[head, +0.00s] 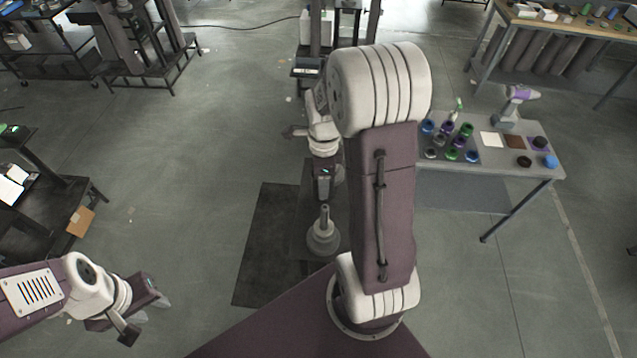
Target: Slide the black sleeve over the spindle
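The grey spindle (323,232) stands upright on a round stepped base on a dark stand, below the middle of the head view. My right gripper (323,190) is just above and behind it in the picture, apart from the spindle's tip. Its fingers are too small and dark to read, and I cannot tell whether it holds anything. Two black round pieces lie on the right table, one (540,142) on a purple square and one (524,161) nearer the front. I cannot tell whether either is the sleeve. My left gripper (160,299) hangs over open floor at lower left, away from everything.
The grey table (500,185) at right carries several coloured rings, a purple drill (515,105) and flat squares. A dark mat (262,270) lies left of the spindle. The floor between is clear.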

